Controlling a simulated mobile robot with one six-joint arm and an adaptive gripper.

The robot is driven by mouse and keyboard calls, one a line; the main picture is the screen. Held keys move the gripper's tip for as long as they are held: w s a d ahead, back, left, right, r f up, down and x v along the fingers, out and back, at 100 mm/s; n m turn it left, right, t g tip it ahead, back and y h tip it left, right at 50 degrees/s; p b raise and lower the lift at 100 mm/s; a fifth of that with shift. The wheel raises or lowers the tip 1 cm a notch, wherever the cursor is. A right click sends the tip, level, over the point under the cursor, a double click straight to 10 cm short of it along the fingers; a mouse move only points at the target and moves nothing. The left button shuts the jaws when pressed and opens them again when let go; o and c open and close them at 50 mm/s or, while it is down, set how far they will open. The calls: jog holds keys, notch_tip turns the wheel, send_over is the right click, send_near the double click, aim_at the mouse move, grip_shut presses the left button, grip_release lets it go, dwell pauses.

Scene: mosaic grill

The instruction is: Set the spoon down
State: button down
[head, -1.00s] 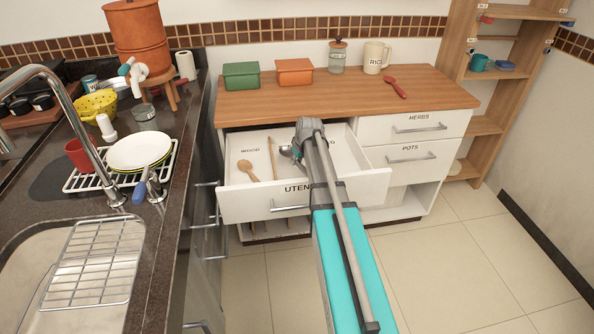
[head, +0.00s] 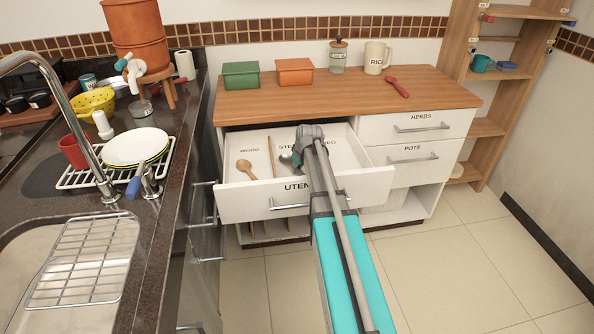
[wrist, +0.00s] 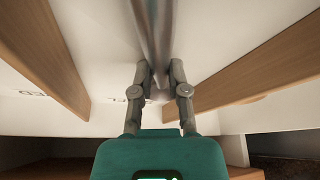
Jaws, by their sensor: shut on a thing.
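My gripper (head: 297,150) is low inside the open drawer, over its middle part. In the wrist view my gripper (wrist: 160,76) is shut on a metal spoon's handle (wrist: 154,25). The grey bowl of this metal spoon (head: 285,158) shows just left of my gripper. I cannot tell whether the spoon touches the drawer floor. The drawer (head: 250,205) has thin wooden dividers and floor labels; "WOOD" is on the left and the others are partly hidden by my arm. A wooden spoon (head: 246,168) lies in the left compartment.
A red spoon (head: 398,88) lies on the wooden counter (head: 330,95) above the drawer. Green (head: 240,75) and orange (head: 294,72) boxes, a glass jar (head: 337,60) and a rice mug (head: 376,58) stand behind. The dark counter with the sink is at left.

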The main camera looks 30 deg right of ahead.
jog(key=shift+f, duration=0.15)
jog(key=c, duration=0.6)
grip_release()
jog(key=shift+c, duration=0.2)
jog(key=p+v, duration=0.2)
jog(key=v, duration=0.1)
jog(key=shift+p, duration=0.35)
jog(key=p+v, duration=0.8)
jog(key=v, duration=0.1)
dwell(0.5)
